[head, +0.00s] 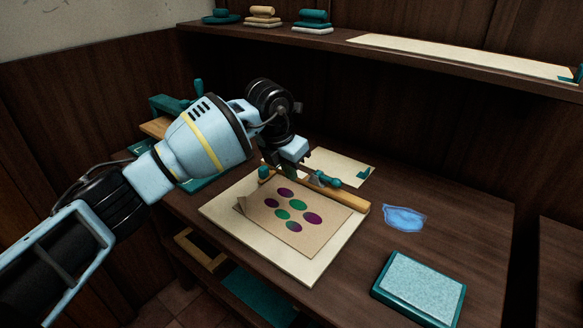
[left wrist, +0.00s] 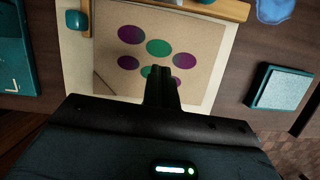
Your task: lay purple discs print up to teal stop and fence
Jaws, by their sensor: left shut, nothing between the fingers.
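The print (head: 298,238) is a tan sheet with purple and green discs, lying discs up on a cream board (head: 312,274). It also shows in the left wrist view (left wrist: 188,31). A wooden fence (head: 347,198) runs along the board's far edge, and the sheet's far edge lies close to it. A teal stop (head: 264,173) stands at the fence's left end, near the sheet's corner; I cannot tell whether they touch. A dark crease or lifted bit shows at the sheet's near left corner. My left gripper (left wrist: 162,74) is shut and empty above the sheet. My right gripper is out of view.
A teal-framed pad (head: 418,288) and a blue translucent patch (head: 404,219) lie to the right. A pale sheet (head: 345,166) lies behind the fence. A shelf (head: 400,68) with stacked items runs along the back. The table between patch and right edge is clear.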

